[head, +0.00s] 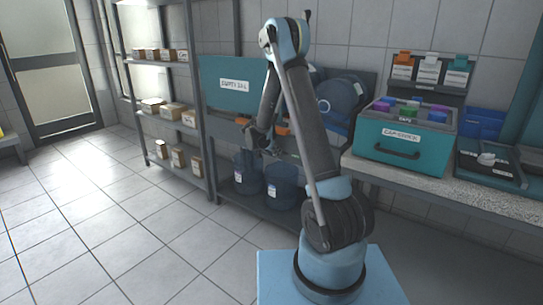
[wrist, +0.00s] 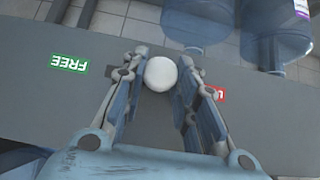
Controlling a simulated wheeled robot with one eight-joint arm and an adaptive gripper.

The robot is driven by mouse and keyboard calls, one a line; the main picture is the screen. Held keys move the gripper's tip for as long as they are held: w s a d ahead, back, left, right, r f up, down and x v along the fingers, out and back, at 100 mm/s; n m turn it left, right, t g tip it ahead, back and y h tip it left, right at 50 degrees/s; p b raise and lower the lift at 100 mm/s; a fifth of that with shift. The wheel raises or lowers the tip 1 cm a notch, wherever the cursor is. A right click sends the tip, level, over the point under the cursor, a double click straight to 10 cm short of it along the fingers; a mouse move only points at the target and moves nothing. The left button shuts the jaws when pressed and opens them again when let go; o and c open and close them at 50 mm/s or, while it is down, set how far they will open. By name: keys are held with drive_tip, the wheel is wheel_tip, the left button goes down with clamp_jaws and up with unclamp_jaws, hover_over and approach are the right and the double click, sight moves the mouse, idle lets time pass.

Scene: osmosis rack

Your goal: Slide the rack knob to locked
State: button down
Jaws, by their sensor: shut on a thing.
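The rack knob (wrist: 160,74) is a round white ball on a grey rail of the rack, seen in the wrist view. My gripper (wrist: 161,78) has one finger on each side of the knob and is shut on it. A green FREE label (wrist: 69,64) is on the rail to the left. A red label (wrist: 219,94) is on the right, partly hidden by the right finger. In the head view my gripper (head: 262,140) is at the rack's front, small and dark, and the knob cannot be made out there.
Blue water jugs (head: 248,172) stand on the rack's lower level. A shelf with small boxes (head: 172,112) is at left. A counter (head: 480,195) with a teal cap-stock box (head: 395,165) is at right. The tiled floor at left is clear.

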drive_tip(key=shift+w+a, duration=0.15)
drive_tip(key=shift+a, duration=0.15)
drive_tip(key=c, duration=1.2)
unclamp_jaws()
drive_tip(key=shift+d, duration=0.1)
drive_tip(key=v, duration=1.2)
drive_tip(key=shift+f, duration=0.1)
drive_tip(key=shift+d, duration=0.1)
